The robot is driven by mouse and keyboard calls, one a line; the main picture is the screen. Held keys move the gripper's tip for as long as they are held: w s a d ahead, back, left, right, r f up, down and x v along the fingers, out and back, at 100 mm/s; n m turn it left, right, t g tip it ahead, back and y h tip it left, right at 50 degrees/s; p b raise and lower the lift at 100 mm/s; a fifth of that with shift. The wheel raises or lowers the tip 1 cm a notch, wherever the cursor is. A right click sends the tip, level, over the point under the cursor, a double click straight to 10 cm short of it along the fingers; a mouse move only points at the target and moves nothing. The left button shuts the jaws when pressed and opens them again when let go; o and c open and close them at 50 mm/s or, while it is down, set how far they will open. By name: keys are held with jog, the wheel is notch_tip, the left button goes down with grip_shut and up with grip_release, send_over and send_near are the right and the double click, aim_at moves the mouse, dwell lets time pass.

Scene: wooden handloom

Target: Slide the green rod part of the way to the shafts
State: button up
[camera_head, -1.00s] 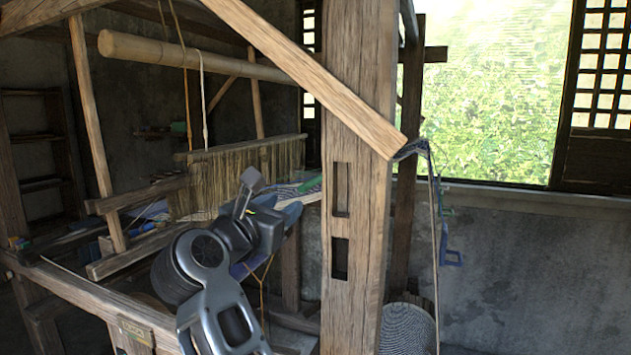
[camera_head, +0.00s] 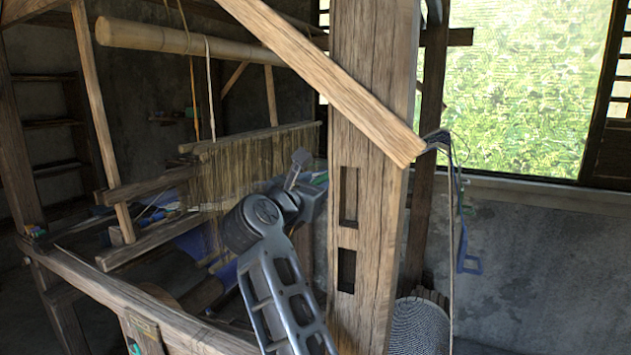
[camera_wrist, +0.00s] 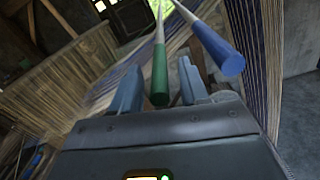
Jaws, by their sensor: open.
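The green rod (camera_wrist: 160,72) shows in the wrist view, its near end between the two fingers of my gripper (camera_wrist: 161,86). The gripper is open, with a gap visible on each side of the rod. A blue-ended rod (camera_wrist: 222,50) lies to the right of the green rod, beyond the right finger. In the head view a small green patch, probably the green rod (camera_head: 320,178), shows beside the post, mostly hidden. The shafts with their hanging heddles (camera_head: 245,160) stand left of my arm. The fingertips are hidden in the head view.
A thick wooden post (camera_head: 368,150) with a diagonal brace (camera_head: 325,80) stands close on the right. The loom's side beam (camera_head: 130,290) runs along the front left. Striped warp threads (camera_wrist: 245,70) spread under and beside the rods.

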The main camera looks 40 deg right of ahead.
jog(key=shift+d, duration=0.1)
grip_shut()
dwell(0.4)
